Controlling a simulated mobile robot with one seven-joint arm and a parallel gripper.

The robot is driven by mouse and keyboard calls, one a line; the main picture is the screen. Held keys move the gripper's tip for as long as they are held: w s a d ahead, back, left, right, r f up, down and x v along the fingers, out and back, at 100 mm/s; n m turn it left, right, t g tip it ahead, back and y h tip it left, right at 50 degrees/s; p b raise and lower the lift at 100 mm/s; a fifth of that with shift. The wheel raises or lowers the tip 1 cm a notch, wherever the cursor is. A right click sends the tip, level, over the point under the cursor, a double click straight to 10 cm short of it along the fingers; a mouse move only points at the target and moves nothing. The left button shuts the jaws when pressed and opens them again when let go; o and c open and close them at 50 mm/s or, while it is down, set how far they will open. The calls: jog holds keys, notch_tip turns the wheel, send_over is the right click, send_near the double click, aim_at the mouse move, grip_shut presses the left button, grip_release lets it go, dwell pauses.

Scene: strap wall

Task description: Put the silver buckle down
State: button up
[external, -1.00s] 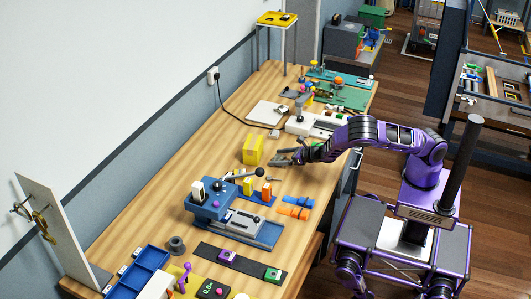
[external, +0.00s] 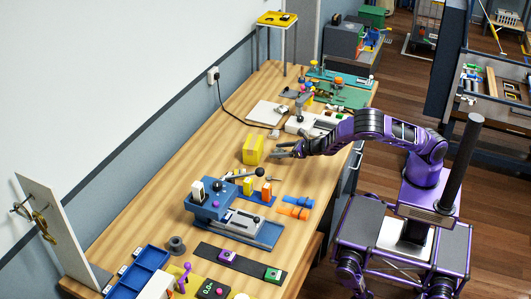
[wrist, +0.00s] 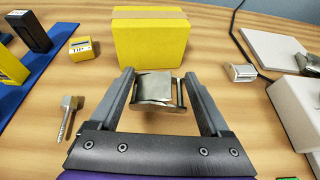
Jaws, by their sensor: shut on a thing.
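The silver buckle (wrist: 155,88) sits between the two dark fingers of my gripper (wrist: 157,92) in the wrist view. My gripper is shut on it, with a finger at each side. The buckle is in front of the yellow box (wrist: 150,40), apart from it. I cannot tell whether its underside touches the wooden table (wrist: 140,120). In the external view my gripper (external: 284,152) is low over the table, just right of the yellow box (external: 253,150); the buckle is too small there to make out.
A small silver piece (wrist: 242,72) lies right of the box, near a white board (wrist: 275,48) and a cable. A metal bolt-like part (wrist: 67,116) and a small yellow block (wrist: 81,49) lie at left, beside a blue strip (wrist: 45,62) with blocks. Bare wood surrounds my gripper.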

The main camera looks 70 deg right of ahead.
notch_tip(320, 180, up, 6)
jog(key=shift+r+p, duration=0.25)
jog(key=shift+p, duration=0.05)
notch_tip(320, 180, up, 7)
jog(key=m+g+h+b, duration=0.1)
jog(key=m+h+b, duration=0.3)
jog(key=h+b, duration=0.15)
send_over(265, 115)
jog(key=shift+y, duration=0.25)
notch_tip(265, 115, down, 12)
jog(key=shift+r, duration=0.2)
jog(key=shift+f, duration=2.1)
